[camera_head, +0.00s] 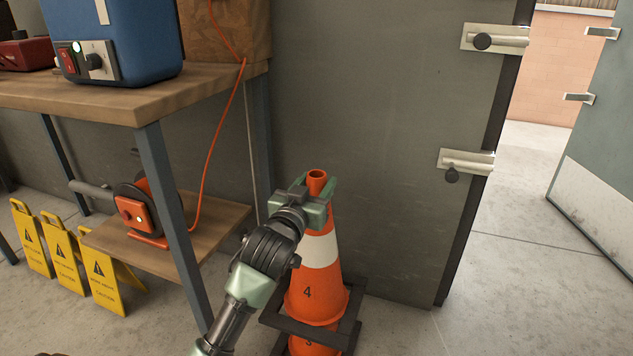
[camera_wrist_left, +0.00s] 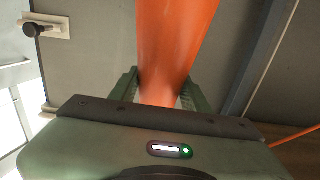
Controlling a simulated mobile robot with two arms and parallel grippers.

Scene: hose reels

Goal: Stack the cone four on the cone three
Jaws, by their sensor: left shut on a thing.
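Cone four (camera_head: 322,277), orange with a white band and a black "4", stands upright beside the grey wall. My left gripper (camera_head: 317,190) is shut on its narrow top, with the open orange tip showing above the fingers. In the left wrist view the orange cone (camera_wrist_left: 176,45) is between the two green fingers (camera_wrist_left: 160,95). Cone three (camera_head: 313,343), marked "3", shows directly below cone four at the bottom edge, mostly hidden. Cone four is over it, but I cannot tell whether it rests fully on it. My right gripper is not in view.
A wooden workbench (camera_head: 120,100) with a blue machine (camera_head: 125,40) stands at the left. An orange hose reel (camera_head: 138,213) sits on its lower shelf (camera_head: 215,222), its hose running up. Yellow caution signs (camera_head: 98,276) stand below left. An open doorway and clear floor (camera_head: 535,240) lie right.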

